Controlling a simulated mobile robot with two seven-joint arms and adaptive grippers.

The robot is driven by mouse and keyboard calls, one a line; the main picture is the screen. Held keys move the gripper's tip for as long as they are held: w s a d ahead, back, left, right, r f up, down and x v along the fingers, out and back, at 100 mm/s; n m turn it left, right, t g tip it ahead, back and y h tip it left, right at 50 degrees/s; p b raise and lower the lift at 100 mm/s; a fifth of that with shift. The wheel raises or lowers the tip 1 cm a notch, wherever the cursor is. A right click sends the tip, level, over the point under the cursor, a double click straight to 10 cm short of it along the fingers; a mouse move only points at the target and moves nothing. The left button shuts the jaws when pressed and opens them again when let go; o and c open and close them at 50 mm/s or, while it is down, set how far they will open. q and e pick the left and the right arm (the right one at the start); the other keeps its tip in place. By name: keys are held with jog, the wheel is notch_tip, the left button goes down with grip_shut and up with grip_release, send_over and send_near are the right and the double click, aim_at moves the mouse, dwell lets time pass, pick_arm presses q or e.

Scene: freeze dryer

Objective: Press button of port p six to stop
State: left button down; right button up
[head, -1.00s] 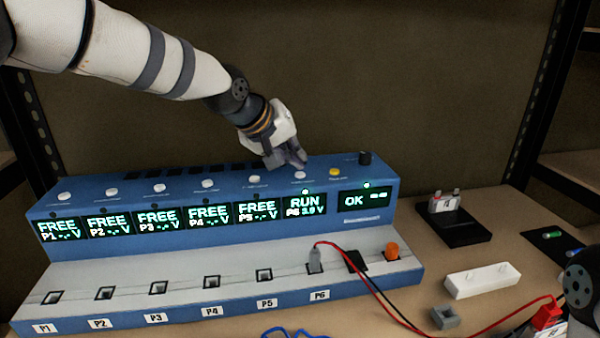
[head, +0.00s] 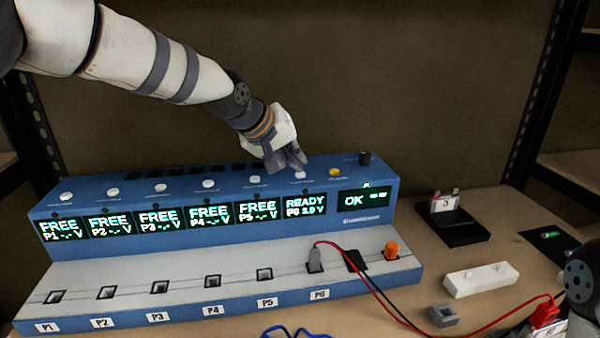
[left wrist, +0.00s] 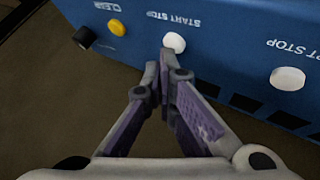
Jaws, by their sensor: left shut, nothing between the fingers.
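The blue charging station (head: 215,172) has a row of white buttons along its top. The port P6 button (head: 300,175) is white and sits above the P6 display (head: 304,205), which reads READY. My left gripper (head: 299,164) is shut and empty, with its fingertips right at the back of this button. In the left wrist view, the tips (left wrist: 166,58) are just beside the white START STOP button (left wrist: 174,42); I cannot tell whether they touch it. A grey plug (head: 315,260) with red and black leads sits in the P6 slot.
A yellow CLEAR button (head: 334,172) and a black knob (head: 365,158) are right of the P6 button. P1 to P5 displays read FREE. A black stand (head: 455,228), white block (head: 481,280) and red connector (head: 546,311) are on the right. Part of my right arm shows there.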

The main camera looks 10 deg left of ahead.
aim_at(296, 173)
pick_arm(q)
notch_tip(296, 173, up, 7)
jog(key=shift+f+p, duration=0.15)
jog(key=shift+p, duration=0.2)
dwell(0.3)
dwell(0.4)
